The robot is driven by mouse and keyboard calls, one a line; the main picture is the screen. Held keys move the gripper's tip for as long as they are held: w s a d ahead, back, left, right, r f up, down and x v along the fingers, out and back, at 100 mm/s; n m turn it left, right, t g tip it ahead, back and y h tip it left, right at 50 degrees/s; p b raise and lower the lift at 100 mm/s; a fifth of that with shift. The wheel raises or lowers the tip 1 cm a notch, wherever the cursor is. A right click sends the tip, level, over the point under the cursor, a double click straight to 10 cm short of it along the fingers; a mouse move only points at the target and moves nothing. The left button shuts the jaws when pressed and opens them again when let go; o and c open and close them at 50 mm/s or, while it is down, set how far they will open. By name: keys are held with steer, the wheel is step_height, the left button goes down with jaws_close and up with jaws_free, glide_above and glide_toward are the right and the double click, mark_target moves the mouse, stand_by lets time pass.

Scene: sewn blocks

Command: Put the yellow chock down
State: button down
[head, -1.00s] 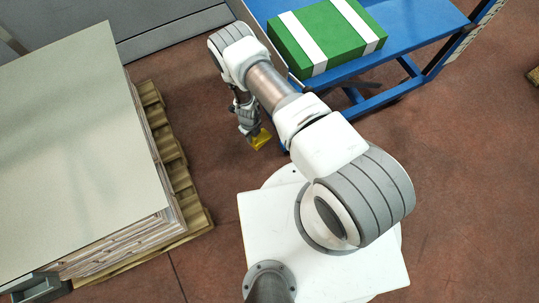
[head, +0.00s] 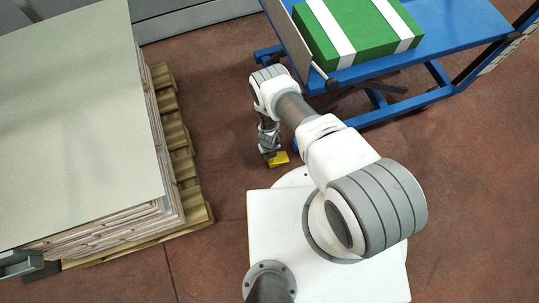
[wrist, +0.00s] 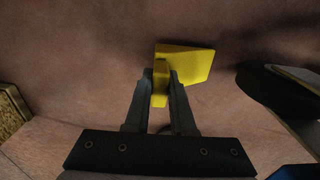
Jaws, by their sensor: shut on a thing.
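The yellow chock (head: 279,159) is at the end of my arm, low over the brown floor in the head view. In the wrist view the yellow chock (wrist: 186,64) shows a flat slanted face to the right and a narrow part between the fingers. My gripper (wrist: 161,82) is shut on that narrow part. My gripper (head: 268,152) also shows small in the head view, pointing down. I cannot tell whether the chock touches the floor.
A stack of boards (head: 75,120) on a wooden pallet (head: 185,160) stands to the left. A blue cart (head: 450,35) carrying a green box with white bands (head: 362,30) stands at the upper right. Brown floor (head: 215,120) is free between the pallet and my arm.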

steer(key=shift+f, duration=0.4)
steer(key=shift+f, duration=0.2)
steer(key=c, duration=0.8)
jaws_free()
steer(key=shift+o, duration=0.2)
steer(key=shift+r, duration=0.1)
step_height(320, 180, up, 12)
steer(key=p, duration=0.6)
